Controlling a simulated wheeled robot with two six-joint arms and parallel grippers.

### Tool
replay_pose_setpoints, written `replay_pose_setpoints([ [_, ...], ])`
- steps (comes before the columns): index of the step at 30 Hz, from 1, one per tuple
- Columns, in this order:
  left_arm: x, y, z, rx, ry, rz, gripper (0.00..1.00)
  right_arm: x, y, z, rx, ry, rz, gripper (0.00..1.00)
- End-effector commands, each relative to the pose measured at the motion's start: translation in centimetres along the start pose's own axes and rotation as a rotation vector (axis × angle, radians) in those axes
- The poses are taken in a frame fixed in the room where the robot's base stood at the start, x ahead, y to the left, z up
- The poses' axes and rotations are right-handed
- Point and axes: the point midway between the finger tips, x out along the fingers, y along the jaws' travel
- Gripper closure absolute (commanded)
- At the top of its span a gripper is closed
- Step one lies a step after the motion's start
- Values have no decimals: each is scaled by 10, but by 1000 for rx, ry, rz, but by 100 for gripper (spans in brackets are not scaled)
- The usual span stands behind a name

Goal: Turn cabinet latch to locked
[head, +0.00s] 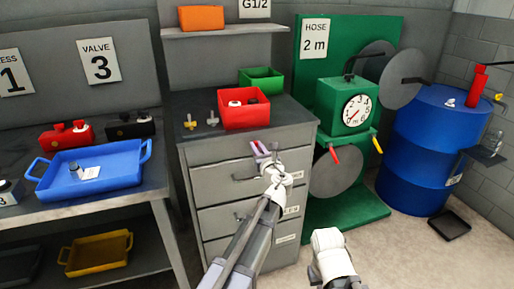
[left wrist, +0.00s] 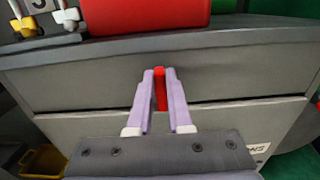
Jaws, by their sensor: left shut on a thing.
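The grey drawer cabinet (head: 215,150) stands in the middle of the head view. Its red latch (left wrist: 161,89) shows in the left wrist view as a narrow upright bar on the top drawer front. My left gripper (head: 261,149) is at the upper front of the cabinet, its pale purple fingers on either side of the latch. In the left wrist view the fingers (left wrist: 160,88) are shut on the latch. The fingers partly hide the latch. Part of my right arm shows at the bottom of the head view, but its gripper cannot be seen.
A red bin (head: 245,116) and small valve fittings (head: 212,118) sit on the cabinet top. A green hose machine (head: 340,118) with a dial stands to the right, beside a blue drum (head: 425,150). A bench with a blue tray (head: 120,173) is at left.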

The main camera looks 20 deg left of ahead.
Motion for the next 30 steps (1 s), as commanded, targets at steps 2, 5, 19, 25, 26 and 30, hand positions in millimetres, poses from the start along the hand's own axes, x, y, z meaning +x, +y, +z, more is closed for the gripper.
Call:
replay_pose_setpoints([
  [2,0,0,0,0,0,0,100,0,0,0,0,0,0,100],
  [5,0,0,0,0,0,0,100,0,0,0,0,0,0,100],
  [19,0,3,-1,-161,0,0,100,1,0,0,0,0,0,100],
  [25,0,7,-2,-344,0,0,100,2,0,0,0,0,0,100],
  [26,0,7,-2,-373,0,0,100,2,0,0,0,0,0,100],
  [30,0,9,-3,-506,0,0,100,3,0,0,0,0,0,100],
])
